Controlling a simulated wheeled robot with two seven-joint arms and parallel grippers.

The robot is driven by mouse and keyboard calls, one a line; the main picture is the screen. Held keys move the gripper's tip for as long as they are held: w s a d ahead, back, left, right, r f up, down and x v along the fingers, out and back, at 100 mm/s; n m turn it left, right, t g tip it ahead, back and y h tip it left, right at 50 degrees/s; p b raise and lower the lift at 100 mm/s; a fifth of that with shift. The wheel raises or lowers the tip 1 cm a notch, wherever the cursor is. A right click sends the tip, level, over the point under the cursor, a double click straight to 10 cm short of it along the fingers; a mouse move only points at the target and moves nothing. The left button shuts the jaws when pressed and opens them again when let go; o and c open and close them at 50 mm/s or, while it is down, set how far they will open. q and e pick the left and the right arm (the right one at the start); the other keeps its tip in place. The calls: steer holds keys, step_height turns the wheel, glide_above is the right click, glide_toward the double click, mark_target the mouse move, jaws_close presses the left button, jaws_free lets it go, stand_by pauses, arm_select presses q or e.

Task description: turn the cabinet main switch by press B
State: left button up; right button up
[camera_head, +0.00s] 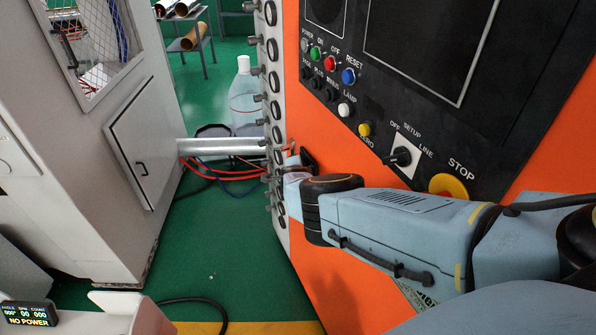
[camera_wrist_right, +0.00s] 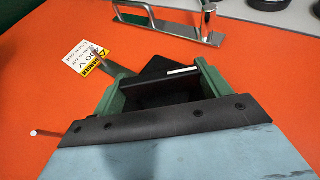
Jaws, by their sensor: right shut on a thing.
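The orange cabinet (camera_head: 336,258) carries a black control panel on its face. My right gripper (camera_head: 296,174) is at the cabinet's left edge, below the panel. In the right wrist view my right gripper (camera_wrist_right: 166,84) has its green fingers closed around a black part, which looks like the main switch handle (camera_wrist_right: 165,66). The handle shows as a small dark shape in the head view (camera_head: 309,159). Its exact turn position is hard to tell. My left gripper is out of view.
A chrome handle (camera_wrist_right: 180,30) is mounted beyond the fingers. Several buttons, a STOP knob (camera_head: 448,186) and a selector (camera_head: 402,157) are above my arm. A small display (camera_head: 28,313) reads NO POWER. A grey machine (camera_head: 85,180) stands left; green floor lies between.

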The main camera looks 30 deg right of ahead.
steer(key=shift+s+d+f+g, duration=0.15)
steer(key=shift+s+d+g, duration=0.1)
steer(key=shift+d+g, duration=0.2)
steer(key=shift+a, duration=0.25)
steer(key=o, duration=1)
steer(key=shift+w+a, duration=0.1)
steer(key=shift+w, duration=0.05)
